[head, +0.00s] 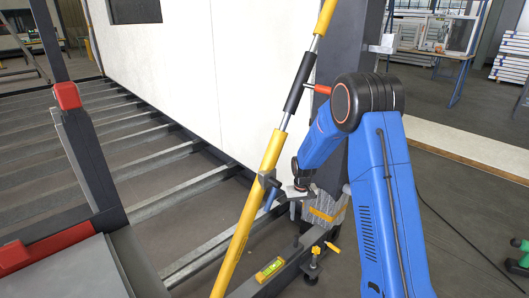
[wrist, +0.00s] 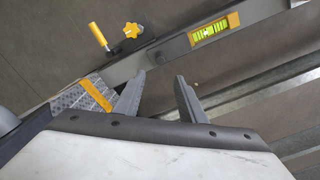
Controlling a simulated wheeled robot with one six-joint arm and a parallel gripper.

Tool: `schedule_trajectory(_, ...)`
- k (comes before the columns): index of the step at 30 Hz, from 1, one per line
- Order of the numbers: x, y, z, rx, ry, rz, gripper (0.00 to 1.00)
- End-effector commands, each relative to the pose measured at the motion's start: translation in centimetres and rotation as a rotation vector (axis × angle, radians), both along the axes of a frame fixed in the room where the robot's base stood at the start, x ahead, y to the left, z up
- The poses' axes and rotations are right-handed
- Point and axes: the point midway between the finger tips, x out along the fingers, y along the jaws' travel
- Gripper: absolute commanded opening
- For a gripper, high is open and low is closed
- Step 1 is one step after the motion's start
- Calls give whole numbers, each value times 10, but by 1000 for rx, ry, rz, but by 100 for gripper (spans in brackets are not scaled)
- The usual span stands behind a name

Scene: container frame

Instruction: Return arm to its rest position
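My gripper (wrist: 159,78) is open in the wrist view, its two grey fingers apart with nothing between them. The fingers point toward a dark steel beam of the frame. In the head view my blue arm (head: 385,200) rises at the right, bends at a black elbow joint and reaches down to the left.
A strapped grey block (head: 325,209) sits at the post's foot, close to my wrist. A spirit level (head: 269,269) lies on the beam; it also shows in the wrist view (wrist: 209,31). A yellow knob (wrist: 132,30) stands nearby. Open floor lies at the right.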

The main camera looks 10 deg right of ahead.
Motion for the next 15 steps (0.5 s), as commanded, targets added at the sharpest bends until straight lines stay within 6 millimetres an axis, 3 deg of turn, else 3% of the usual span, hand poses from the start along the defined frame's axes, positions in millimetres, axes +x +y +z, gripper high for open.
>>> schedule_trajectory(5, -11, -2, 35, 1, -24, -2, 37)
schedule_trajectory(15, -66, -9, 137, 4, -90, -8, 37)
